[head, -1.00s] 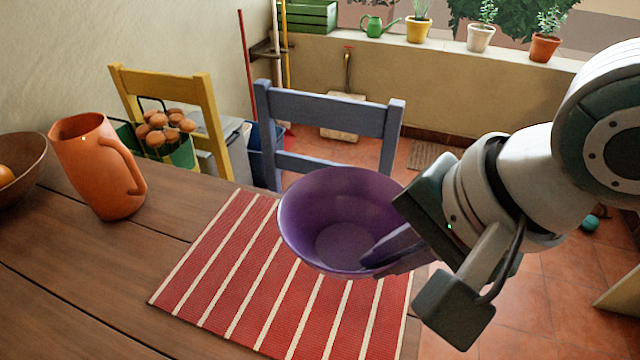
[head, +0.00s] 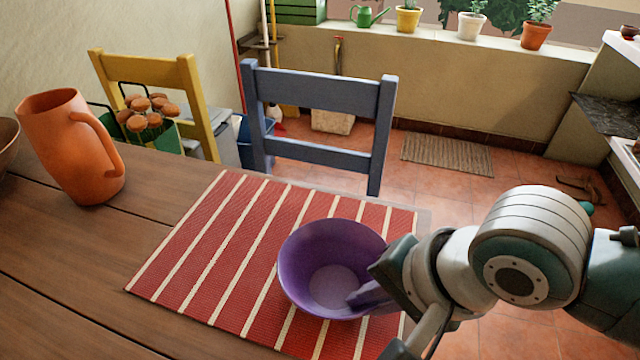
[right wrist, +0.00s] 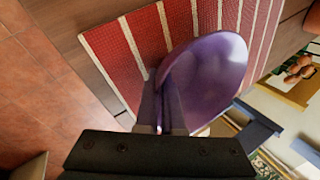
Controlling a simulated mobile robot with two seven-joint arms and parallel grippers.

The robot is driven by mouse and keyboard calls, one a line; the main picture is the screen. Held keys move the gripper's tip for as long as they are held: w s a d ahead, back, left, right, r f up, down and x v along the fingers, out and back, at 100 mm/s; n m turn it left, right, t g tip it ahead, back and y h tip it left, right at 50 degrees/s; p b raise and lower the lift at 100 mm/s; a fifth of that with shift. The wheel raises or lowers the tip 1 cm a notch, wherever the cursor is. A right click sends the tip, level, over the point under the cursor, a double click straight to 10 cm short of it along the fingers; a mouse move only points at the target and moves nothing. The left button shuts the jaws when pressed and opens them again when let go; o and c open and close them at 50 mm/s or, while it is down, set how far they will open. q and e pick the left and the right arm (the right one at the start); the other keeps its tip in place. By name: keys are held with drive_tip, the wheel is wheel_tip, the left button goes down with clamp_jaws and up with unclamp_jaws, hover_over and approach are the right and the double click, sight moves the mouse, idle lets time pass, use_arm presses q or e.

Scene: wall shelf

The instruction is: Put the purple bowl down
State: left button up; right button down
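The purple bowl (head: 320,240) is over the right part of the red striped placemat (head: 200,245) on the wooden table. It looks upright in the head view and low over the mat; I cannot tell whether its base touches the cloth. My right gripper (head: 368,296) is shut on the bowl's near right rim. In the right wrist view the fingers (right wrist: 162,108) pinch the wall of the bowl (right wrist: 212,75), with the striped mat (right wrist: 185,25) behind it. My left gripper is in neither view.
An orange pitcher (head: 68,150) stands on the table at the left, beside a brown bowl (head: 6,145) cut by the frame edge. A blue chair (head: 318,115) and a yellow chair (head: 200,100) stand behind the table. The mat's left part is clear.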

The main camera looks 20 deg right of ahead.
drive_tip(key=shift+f, duration=0.15)
drive_tip(key=c, duration=1.1)
unclamp_jaws()
drive_tip(key=shift+o, duration=0.2)
drive_tip(key=p+v, duration=0.5)
drive_tip(key=v, duration=0.7)
drive_tip(key=s+d+r+n+g+h, duration=0.1)
drive_tip(key=s+d+r+n+h, duration=0.1)
drive_tip(key=s+n, duration=0.6)
drive_tip(key=d+r+n, duration=0.1)
drive_tip(key=n, duration=0.4)
drive_tip(key=shift+s+r+h, duration=0.3)
drive_tip(key=shift+s+h, duration=0.05)
drive_tip(key=shift+h, duration=0.05)
drive_tip(key=shift+d, duration=0.1)
